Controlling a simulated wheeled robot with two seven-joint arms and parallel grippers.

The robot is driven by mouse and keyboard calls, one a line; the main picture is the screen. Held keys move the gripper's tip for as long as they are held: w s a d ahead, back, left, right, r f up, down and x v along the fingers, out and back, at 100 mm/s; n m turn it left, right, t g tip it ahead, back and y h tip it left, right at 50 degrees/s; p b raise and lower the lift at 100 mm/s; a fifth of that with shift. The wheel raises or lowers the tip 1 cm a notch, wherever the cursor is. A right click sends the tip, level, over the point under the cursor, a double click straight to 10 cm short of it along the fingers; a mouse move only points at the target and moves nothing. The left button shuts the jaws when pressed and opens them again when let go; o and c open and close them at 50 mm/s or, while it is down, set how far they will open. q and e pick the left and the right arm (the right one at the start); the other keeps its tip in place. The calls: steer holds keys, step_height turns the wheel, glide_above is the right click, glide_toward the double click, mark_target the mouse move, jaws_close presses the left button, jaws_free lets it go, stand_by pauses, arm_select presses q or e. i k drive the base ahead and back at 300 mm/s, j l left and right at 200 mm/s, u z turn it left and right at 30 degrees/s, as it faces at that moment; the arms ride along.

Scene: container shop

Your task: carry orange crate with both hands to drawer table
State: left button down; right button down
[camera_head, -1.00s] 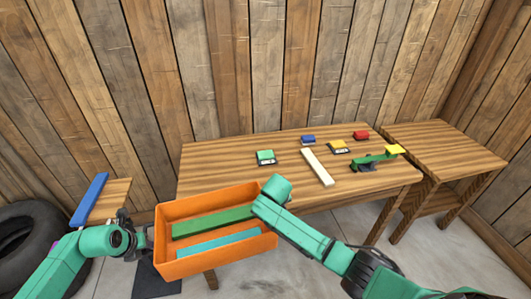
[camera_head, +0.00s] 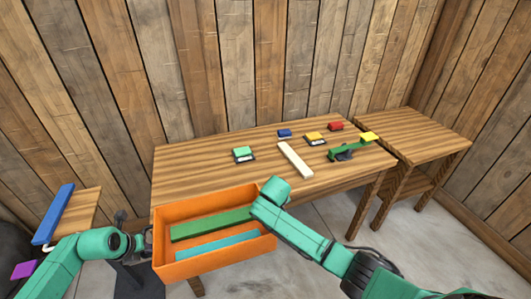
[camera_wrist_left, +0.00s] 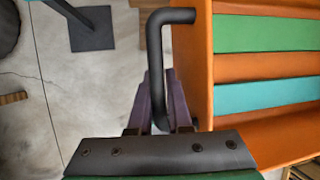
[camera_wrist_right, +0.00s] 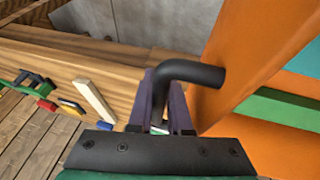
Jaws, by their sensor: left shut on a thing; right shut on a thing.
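The orange crate (camera_head: 222,266) hangs between my two arms in front of the wooden table. A green bar (camera_head: 210,224) and a teal bar (camera_head: 217,244) lie in it. In the left wrist view my left gripper (camera_wrist_left: 160,122) is shut on the crate's black handle (camera_wrist_left: 157,50). In the right wrist view my right gripper (camera_wrist_right: 160,122) is shut on the other black handle (camera_wrist_right: 188,72). In the head view the right gripper is hidden behind its arm. The wooden table (camera_head: 190,165) stands just beyond the crate; I cannot tell whether it is the drawer table.
On the table are green (camera_head: 243,153), blue (camera_head: 285,133), yellow (camera_head: 315,137) and red (camera_head: 336,126) blocks, a cream bar (camera_head: 295,160) and a green tool (camera_head: 350,150). A second table (camera_head: 425,135) stands at right. A small table with a blue bar (camera_head: 54,215) is at left.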

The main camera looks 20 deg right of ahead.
mark_target(237, 184)
steer(key=i+l, duration=0.75)
steer(key=i, duration=0.1)
